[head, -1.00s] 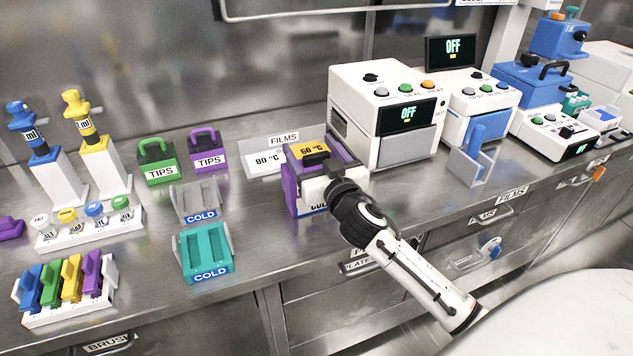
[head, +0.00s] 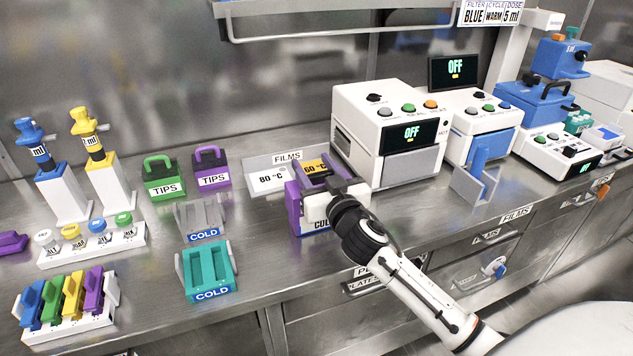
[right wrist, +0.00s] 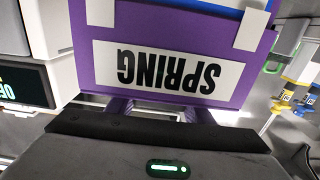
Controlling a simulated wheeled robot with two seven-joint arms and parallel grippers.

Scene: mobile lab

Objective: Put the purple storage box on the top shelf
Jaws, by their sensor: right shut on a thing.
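The purple storage box (head: 293,210) is at the middle of the steel counter in the head view, in front of the films tray. My right gripper (head: 347,190) is shut on it, reaching in from the lower right and hiding part of it. In the right wrist view the purple box (right wrist: 255,65) fills the space beyond the jaws (right wrist: 160,112), with an upside-down SPRING label. I cannot tell whether the box touches the counter. A shelf edge (head: 350,30) with a rail shows at the top of the head view. My left gripper is not in view.
The films tray (head: 258,160) lies just behind the box. A white device (head: 372,120) with an OFF display stands close on the right. Teal (head: 222,290) and grey (head: 185,215) cold racks stand to the left. A blue holder (head: 483,160) is further right.

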